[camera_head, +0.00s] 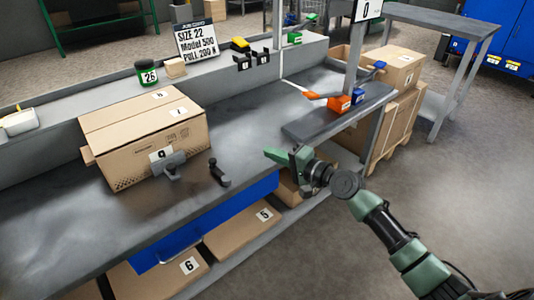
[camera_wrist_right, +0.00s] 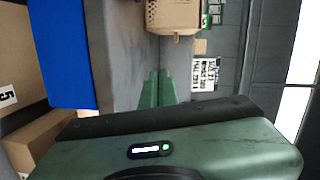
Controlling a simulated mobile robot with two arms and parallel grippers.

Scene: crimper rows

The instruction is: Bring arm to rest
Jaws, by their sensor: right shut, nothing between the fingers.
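My right arm comes in from the lower right in the head view. Its green right gripper (camera_head: 278,155) is by the front edge of the grey workbench (camera_head: 240,125), pointing left and holding nothing. In the right wrist view the two green fingers (camera_wrist_right: 157,88) lie side by side, closed together. My left arm and gripper are not in view.
A large cardboard box (camera_head: 140,125) stands on the bench, with a dark clamp-like tool (camera_head: 217,172) beside it. An orange tool (camera_head: 338,103) sits at the bench's right end. A blue drawer (camera_head: 200,225) and boxes (camera_head: 240,228) are below. Open floor (camera_head: 440,215) lies right.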

